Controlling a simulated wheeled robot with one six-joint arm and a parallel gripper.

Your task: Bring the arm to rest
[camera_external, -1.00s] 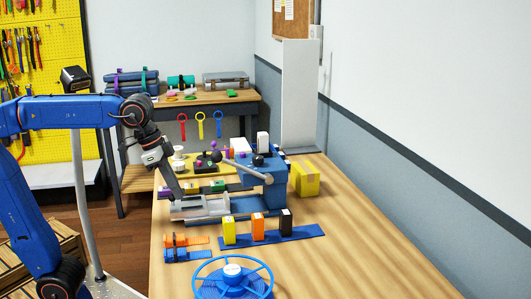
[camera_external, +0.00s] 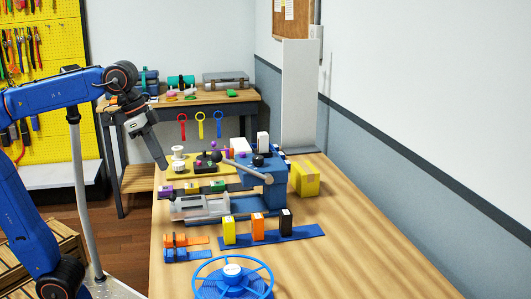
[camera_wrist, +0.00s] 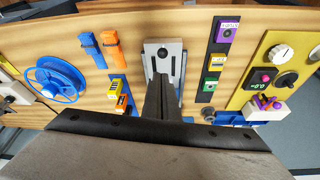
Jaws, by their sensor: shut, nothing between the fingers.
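My gripper (camera_external: 161,163) is shut and empty in the external view. It hangs from my blue arm, angled down, above the left edge of the wooden bench (camera_external: 345,240). It is apart from the grey sliding block (camera_external: 203,206) on the bench. In the wrist view, my shut gripper (camera_wrist: 162,82) points at the grey plate (camera_wrist: 163,57) with a dark knob, with nothing between the fingers.
The bench holds a blue handwheel (camera_external: 232,278), a blue vise-like device (camera_external: 262,180) with a lever, a row of coloured blocks (camera_external: 258,227), orange and blue straps (camera_external: 186,247) and a yellow panel (camera_external: 190,166). A second table (camera_external: 235,99) stands behind. The right front of the bench is clear.

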